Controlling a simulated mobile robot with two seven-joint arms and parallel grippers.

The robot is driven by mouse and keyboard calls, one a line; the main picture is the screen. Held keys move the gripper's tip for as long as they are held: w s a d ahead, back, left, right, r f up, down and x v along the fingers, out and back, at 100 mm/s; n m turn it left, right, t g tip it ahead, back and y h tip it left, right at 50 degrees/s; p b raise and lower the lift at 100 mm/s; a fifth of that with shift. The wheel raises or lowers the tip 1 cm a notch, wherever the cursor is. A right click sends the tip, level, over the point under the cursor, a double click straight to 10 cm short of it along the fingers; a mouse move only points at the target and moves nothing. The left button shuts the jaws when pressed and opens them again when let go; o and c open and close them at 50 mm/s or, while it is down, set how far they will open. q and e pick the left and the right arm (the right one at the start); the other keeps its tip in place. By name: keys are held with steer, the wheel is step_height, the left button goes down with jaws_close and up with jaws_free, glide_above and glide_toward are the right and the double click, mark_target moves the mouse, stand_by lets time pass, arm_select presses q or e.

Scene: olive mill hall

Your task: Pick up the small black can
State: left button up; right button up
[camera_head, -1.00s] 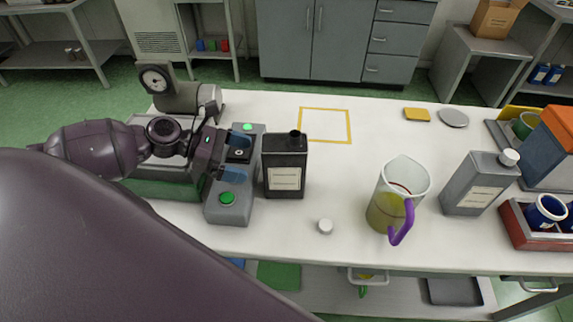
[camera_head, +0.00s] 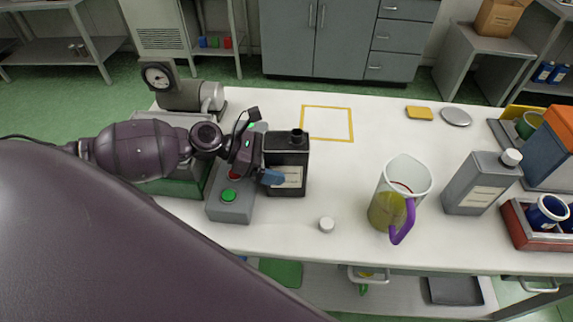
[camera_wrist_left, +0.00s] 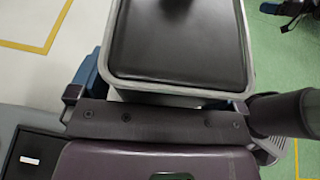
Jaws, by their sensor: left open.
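The small black can (camera_head: 287,150) stands upright on the white table, left of the middle, with a cream label on its front and a short dark spout on top. My left gripper (camera_head: 263,152) is open at the can's left side. One blue fingertip shows in front of the can's lower left; the other is mostly hidden. In the left wrist view the can (camera_wrist_left: 180,40) fills the upper middle, close in front of the palm, with a blue finger (camera_wrist_left: 88,70) beside its left edge. My right gripper is not in view.
A grey control box (camera_head: 231,205) with a green button stands just left of the can. A white cap (camera_head: 326,225), a jug (camera_head: 402,190) with a purple handle and a grey can (camera_head: 482,183) are to the right. A yellow outlined square (camera_head: 327,107) lies bare behind.

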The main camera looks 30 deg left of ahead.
arm_select(q)
steer(key=c, duration=1.3)
steer(key=shift+r, duration=0.1)
steer(key=shift+c, duration=0.2)
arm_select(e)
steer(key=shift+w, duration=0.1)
arm_select(q)
steer(key=shift+r, duration=0.15)
